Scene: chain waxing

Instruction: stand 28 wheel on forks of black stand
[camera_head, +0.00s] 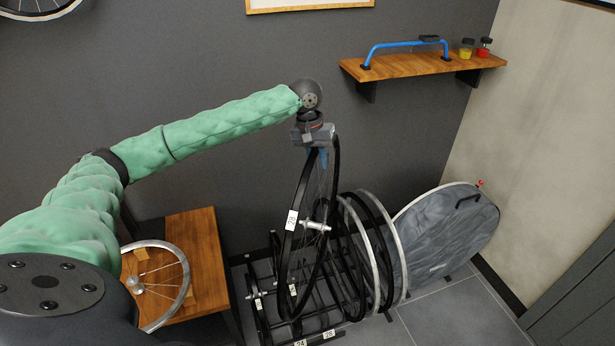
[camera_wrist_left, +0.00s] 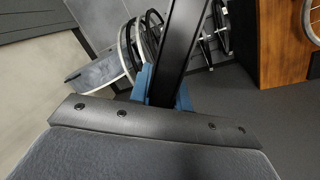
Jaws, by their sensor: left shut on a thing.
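The 28 wheel (camera_head: 290,220), a black-rimmed wheel with a white "28" tag, hangs upright from my left gripper (camera_head: 317,150) in the head view. My left gripper is shut on the top of its rim; the left wrist view shows the black rim (camera_wrist_left: 183,50) between the blue fingers (camera_wrist_left: 165,90). The black stand (camera_head: 262,310) is on the floor below, with white number labels along its front. The wheel's lower part overlaps the stand in the picture, and I cannot tell whether it touches the forks. My right gripper is not in view.
Several wheels (camera_head: 385,250) stand in the rack to the right, with a grey round bag (camera_head: 445,235) beyond them. A wooden table (camera_head: 205,250) at the left holds a silver wheel (camera_head: 182,285). A wall shelf (camera_head: 420,66) bears a blue handlebar-like bar (camera_head: 400,44) and small jars.

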